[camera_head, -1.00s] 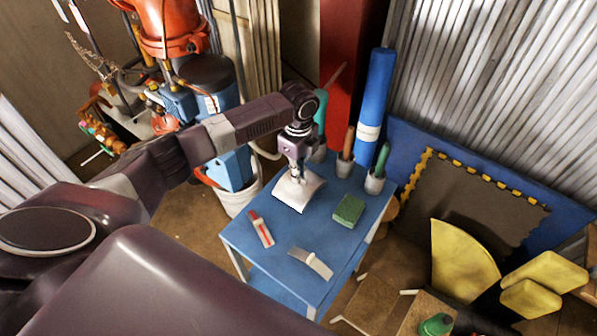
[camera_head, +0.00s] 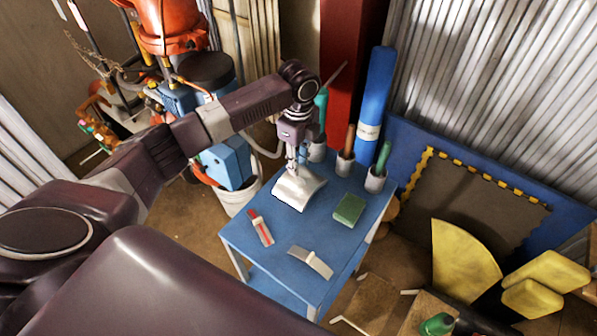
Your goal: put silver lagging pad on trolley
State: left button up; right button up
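The silver lagging pad (camera_head: 299,190), pale and saddle-shaped, lies on the back left part of the blue trolley's top (camera_head: 277,226). My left gripper (camera_head: 293,164) points down just above the pad's raised middle. The fingertips are small and close to the pad, and I cannot tell how far apart they are or whether they touch it. My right gripper is out of view.
On the trolley are a green block (camera_head: 349,209), a red-and-white tool (camera_head: 261,229) and a curved grey strip (camera_head: 310,262). Grey cups (camera_head: 375,180) holding handled tools stand along its back edge. A white bucket (camera_head: 240,196) stands on the floor at left.

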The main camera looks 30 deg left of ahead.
pick_arm(q)
notch_tip(320, 180, up, 8)
jog(key=b, duration=0.1)
jog(key=shift+f, duration=0.15)
dwell(0.5)
